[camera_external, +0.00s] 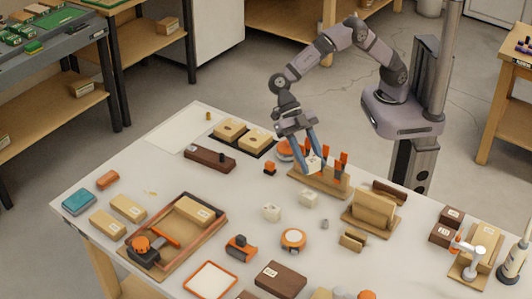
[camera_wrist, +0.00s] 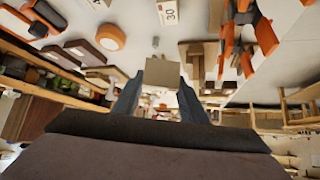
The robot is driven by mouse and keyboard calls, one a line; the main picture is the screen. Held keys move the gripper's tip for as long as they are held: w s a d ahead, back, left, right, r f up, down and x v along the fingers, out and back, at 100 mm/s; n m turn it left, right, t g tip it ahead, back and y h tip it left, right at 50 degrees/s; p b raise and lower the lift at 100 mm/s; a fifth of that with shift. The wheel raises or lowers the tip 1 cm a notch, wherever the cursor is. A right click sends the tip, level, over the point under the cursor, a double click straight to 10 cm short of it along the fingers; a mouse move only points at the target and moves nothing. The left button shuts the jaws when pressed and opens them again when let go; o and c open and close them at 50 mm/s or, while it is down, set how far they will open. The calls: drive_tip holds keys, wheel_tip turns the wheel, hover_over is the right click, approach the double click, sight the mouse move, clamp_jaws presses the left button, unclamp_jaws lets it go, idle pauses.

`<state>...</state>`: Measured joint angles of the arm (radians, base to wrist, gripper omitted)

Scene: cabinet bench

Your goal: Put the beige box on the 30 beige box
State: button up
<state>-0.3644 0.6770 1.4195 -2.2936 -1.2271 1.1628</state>
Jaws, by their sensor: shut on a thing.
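My gripper (camera_external: 311,166) is shut on a small beige box (camera_external: 314,164), held in the air in front of the wooden rack with orange-handled tools. In the wrist view the beige box (camera_wrist: 162,73) sits between the two blue fingertips. A pale beige box marked 30 (camera_wrist: 169,12) shows at the top of the wrist view, apart from the held box. It appears to be the small pale block (camera_external: 307,198) on the bench, below my gripper in the external view; its number is too small to read there. A similar pale block (camera_external: 271,212) stands to its left.
The tool rack (camera_external: 320,182) stands close to my gripper. An orange-and-white tape roll (camera_external: 293,239), a small grey cylinder (camera_external: 324,224) and a wooden holder (camera_external: 371,211) are nearby. A wooden tray (camera_external: 163,268) is at left. Bare bench lies around the pale blocks.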

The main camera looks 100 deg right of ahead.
sight(309, 194)
drive_tip(key=shift+f+p, duration=0.45)
drive_tip(key=shift+f, duration=4.55)
drive_tip(key=shift+f, duration=0.2)
drive_tip(key=o, duration=1.1)
drive_tip(key=shift+r, duration=0.2)
drive_tip(key=b+v, duration=0.1)
drive_tip(key=v, duration=1.1)
drive_tip(key=shift+b, duration=0.35)
drive_tip(key=shift+d, duration=0.1)
